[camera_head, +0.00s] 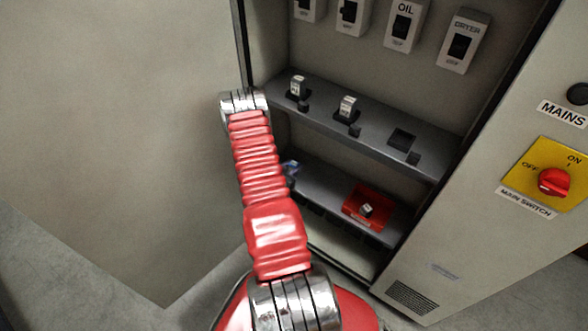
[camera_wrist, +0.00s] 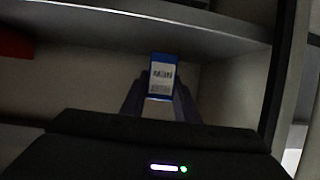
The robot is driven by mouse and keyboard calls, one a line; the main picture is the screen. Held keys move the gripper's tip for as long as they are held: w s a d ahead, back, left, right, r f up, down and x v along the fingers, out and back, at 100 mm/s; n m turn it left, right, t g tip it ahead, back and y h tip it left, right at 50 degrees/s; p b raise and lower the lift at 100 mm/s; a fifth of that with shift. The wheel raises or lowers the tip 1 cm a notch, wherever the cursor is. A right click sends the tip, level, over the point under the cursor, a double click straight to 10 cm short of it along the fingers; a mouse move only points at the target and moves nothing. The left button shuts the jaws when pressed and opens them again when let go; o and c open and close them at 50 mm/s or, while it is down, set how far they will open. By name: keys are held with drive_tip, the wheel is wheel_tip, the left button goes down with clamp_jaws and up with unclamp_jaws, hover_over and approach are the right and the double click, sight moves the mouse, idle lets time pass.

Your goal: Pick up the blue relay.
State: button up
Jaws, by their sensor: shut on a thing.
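The blue relay (camera_wrist: 163,76) stands upright in the wrist view, a small blue block with a white label facing me. My gripper (camera_wrist: 160,98) is shut on it, with one dark finger on each side. In the head view my red arm reaches into the open cabinet and hides most of the gripper. A small bluish patch (camera_head: 291,168) shows just right of the arm near the lower shelf. I cannot tell whether the relay's base touches anything.
The middle shelf (camera_head: 375,130) holds two pale relays (camera_head: 298,86) (camera_head: 348,107) and an empty-looking socket (camera_head: 402,138). On the lower shelf is a red base (camera_head: 367,208) with a small pale block. A shelf edge (camera_wrist: 140,22) crosses above the relay. The cabinet's right panel bears a red main switch (camera_head: 555,182).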

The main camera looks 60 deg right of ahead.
sight(294, 163)
drive_tip(key=shift+r, duration=4)
